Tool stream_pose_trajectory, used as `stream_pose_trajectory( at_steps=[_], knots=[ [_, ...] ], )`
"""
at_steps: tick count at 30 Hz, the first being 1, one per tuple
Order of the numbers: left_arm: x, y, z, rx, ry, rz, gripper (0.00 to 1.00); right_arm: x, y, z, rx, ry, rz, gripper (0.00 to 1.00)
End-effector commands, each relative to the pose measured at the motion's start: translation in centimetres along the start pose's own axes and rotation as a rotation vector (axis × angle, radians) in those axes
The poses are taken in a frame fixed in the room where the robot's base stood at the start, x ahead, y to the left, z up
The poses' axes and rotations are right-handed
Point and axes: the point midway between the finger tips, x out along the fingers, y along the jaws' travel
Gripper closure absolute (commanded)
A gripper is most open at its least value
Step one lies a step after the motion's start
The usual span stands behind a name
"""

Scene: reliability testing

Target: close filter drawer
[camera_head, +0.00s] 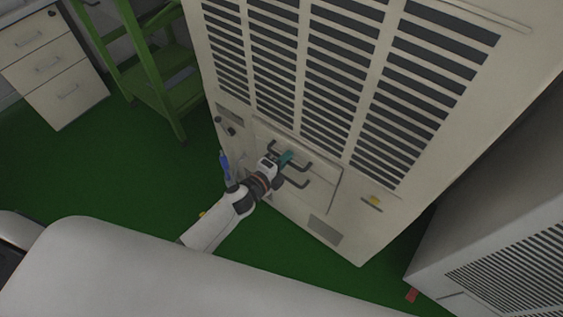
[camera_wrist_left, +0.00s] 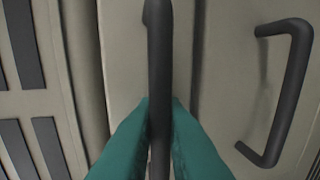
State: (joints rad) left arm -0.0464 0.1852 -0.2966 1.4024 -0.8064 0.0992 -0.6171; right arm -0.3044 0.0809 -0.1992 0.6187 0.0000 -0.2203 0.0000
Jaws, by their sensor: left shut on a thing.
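The filter drawer (camera_head: 322,190) is a beige front low on a large beige louvred cabinet. It bears two dark bar handles. My left gripper (camera_head: 287,158), with teal fingers, is at the upper handle (camera_head: 304,166). In the left wrist view the teal fingers (camera_wrist_left: 160,125) are on both sides of a dark upright handle (camera_wrist_left: 159,45), shut on it. The second handle (camera_wrist_left: 295,95) is free, to the right in that view and lower in the head view (camera_head: 301,184). I cannot tell how far the drawer stands out. My right gripper is not in view.
A green step ladder (camera_head: 160,90) and a white drawer unit (camera_head: 60,75) stand at the upper left. Another grey louvred unit (camera_head: 500,240) is at the lower right. A red object (camera_head: 411,295) lies near the grey unit.

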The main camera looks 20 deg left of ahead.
Motion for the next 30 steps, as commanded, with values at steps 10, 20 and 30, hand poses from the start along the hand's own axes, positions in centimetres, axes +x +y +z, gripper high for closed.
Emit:
stream_pose_trajectory(
  at_steps=[10,20,30],
  knots=[
    [0.4,0.3,0.0,0.000,0.001,0.003,0.83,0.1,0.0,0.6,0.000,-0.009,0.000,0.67],
    [0.5,0.5,-0.1,0.000,0.000,0.009,0.72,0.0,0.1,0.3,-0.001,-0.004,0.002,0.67],
    [-1.4,0.5,-0.1,0.000,0.000,0.006,0.72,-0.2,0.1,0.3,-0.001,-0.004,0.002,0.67]
  ],
)
